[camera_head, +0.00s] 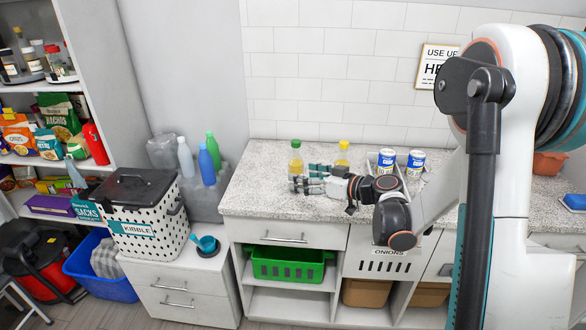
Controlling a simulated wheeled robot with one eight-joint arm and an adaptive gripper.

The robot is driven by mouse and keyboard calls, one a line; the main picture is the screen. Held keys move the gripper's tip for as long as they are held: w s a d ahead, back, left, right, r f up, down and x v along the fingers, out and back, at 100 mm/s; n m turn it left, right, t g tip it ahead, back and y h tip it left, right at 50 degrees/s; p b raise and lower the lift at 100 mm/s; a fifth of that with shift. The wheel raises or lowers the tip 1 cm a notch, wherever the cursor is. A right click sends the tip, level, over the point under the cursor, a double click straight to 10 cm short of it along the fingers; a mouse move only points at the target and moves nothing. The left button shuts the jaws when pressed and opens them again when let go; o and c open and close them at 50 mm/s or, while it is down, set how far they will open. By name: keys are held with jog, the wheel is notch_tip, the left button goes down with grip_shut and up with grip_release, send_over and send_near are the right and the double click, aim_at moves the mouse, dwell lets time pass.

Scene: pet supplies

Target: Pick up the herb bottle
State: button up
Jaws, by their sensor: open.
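Neither label is readable, so I cannot tell which, if either, is the herb bottle. My gripper (303,182) is open and reaches in from the right, low over the counter, with its fingers pointing left. Whether the fingers touch either bottle cannot be told.
Two blue-and-white cans (415,162) stand right of the yellow bottle, partly behind my arm. Small jars (54,58) stand on the upper left shelf. A kibble bin (140,215) stands left of the counter (250,190), whose left part is clear.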

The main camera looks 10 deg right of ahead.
aim_at(302, 169)
jog(key=w+d+f+t, duration=0.3)
jog(key=d+f, duration=0.2)
jog(key=d, duration=0.2)
jog(key=b+x, duration=0.1)
jog(key=x, duration=0.7)
jog(key=shift+w+d+b, duration=0.1)
jog(key=shift+w+b, duration=0.2)
jog(key=w, duration=0.1)
jog(key=w+a+f+b, duration=0.1)
jog(key=w+a, duration=0.1)
jog(key=w, duration=0.1)
jog(key=shift+f+b, duration=0.2)
jog(key=shift+b, duration=0.15)
jog(key=shift+w+a+r, duration=0.1)
jog(key=shift+w+a, duration=0.1)
jog(key=shift+w, duration=0.15)
jog(key=shift+c, duration=0.3)
jog(key=c, duration=1.2)
